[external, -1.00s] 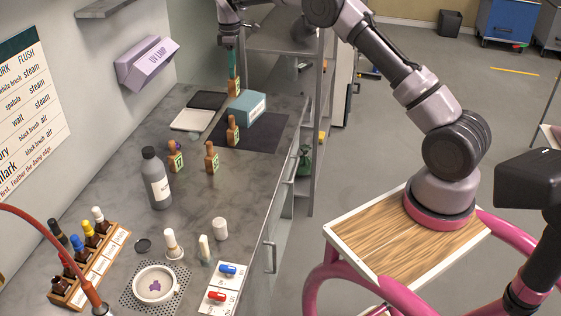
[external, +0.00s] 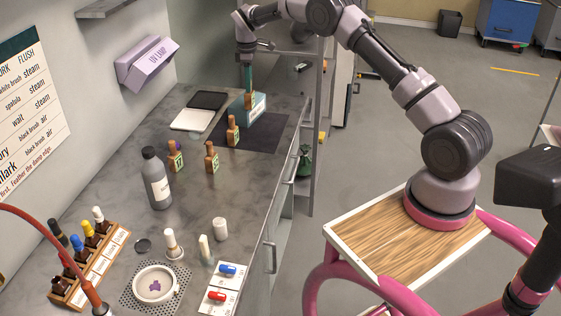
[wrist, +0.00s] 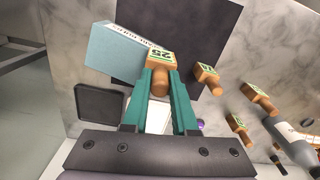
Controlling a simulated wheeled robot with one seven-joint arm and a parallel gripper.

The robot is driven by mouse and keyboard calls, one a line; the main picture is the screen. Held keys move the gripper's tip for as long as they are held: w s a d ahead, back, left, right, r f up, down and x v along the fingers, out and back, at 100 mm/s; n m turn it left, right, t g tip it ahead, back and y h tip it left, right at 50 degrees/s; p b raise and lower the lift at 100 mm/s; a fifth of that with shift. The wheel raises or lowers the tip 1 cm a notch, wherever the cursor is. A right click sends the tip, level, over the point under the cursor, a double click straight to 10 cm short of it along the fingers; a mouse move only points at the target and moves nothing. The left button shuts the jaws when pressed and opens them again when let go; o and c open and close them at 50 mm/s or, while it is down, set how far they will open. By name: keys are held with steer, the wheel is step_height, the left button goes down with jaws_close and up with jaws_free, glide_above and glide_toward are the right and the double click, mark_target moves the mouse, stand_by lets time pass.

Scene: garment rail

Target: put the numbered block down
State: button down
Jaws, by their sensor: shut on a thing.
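My gripper (external: 248,78) has teal fingers and points down over the far part of the counter. It is shut on a wooden numbered block (external: 249,100) with a peg-like handle. In the wrist view the held block (wrist: 161,60) shows a green number that looks like 25, and the fingertips close on its handle. In the external view it overlaps the blue box; I cannot tell whether it touches anything. Another numbered block (external: 233,132) stands on the dark mat (external: 262,137). Two more, a left one (external: 175,158) and a right one (external: 211,158), stand on bare counter.
The blue box (external: 258,108) stands at the mat's far edge, close to the held block. A white pad (external: 192,119) and a dark tray (external: 208,100) lie left. A grey bottle (external: 157,180) stands nearer. The mat's right part is clear.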

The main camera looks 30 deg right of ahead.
steer(key=shift+f, duration=0.25)
steer(key=c, duration=0.7)
jaws_free()
steer(key=shift+f, duration=0.15)
